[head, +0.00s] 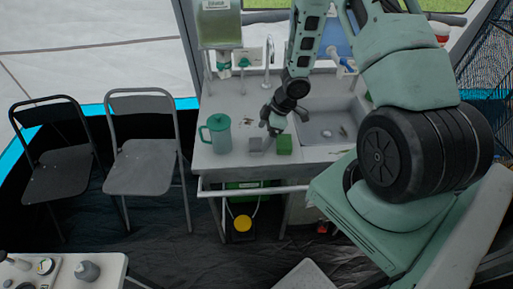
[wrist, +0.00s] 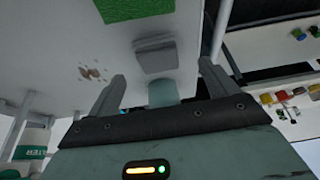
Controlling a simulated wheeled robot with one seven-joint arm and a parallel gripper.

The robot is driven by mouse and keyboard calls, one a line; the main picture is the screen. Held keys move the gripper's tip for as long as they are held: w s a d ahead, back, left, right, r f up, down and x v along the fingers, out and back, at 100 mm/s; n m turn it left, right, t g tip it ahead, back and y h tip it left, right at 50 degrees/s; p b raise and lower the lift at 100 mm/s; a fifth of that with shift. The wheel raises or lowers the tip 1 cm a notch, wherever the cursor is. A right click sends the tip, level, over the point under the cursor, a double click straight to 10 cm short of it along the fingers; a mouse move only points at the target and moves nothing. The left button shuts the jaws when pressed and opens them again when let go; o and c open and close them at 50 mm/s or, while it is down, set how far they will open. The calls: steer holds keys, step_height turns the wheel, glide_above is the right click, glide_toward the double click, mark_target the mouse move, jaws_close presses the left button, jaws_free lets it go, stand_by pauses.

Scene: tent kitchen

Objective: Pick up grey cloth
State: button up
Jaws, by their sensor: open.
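The grey cloth (head: 255,145) is a small folded grey block lying flat on the sink counter, just left of a green block (head: 284,145). In the wrist view the grey cloth (wrist: 157,55) shows ahead of the fingers, between their lines, with the green block (wrist: 135,9) above it. My gripper (head: 275,127) is over the counter, behind and slightly right of the cloth. Its fingers (wrist: 162,72) are spread apart and hold nothing. The gap between fingers and cloth is hard to judge.
A teal pitcher (head: 218,134) stands left of the cloth, and its teal body seems to show in the wrist view (wrist: 163,93). The sink basin (head: 328,125) is to the right, with a tap (head: 268,60) behind. Two folding chairs (head: 143,165) stand left of the counter.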

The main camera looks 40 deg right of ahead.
mark_target(258, 142)
steer(key=shift+w+p+x, duration=0.1)
steer(key=shift+p+x, duration=0.15)
steer(key=shift+x, duration=1.25)
steer(key=shift+w+p+x, duration=0.15)
steer(key=shift+p+x, duration=0.1)
steer(key=shift+x, duration=1.25)
steer(key=shift+d, duration=0.1)
steer(key=c, duration=1.1)
steer(key=shift+c, duration=0.2)
step_height(258, 142, up, 10)
steer(key=shift+r+p, duration=0.1)
steer(key=shift+p, duration=0.6)
steer(key=shift+o, duration=0.8)
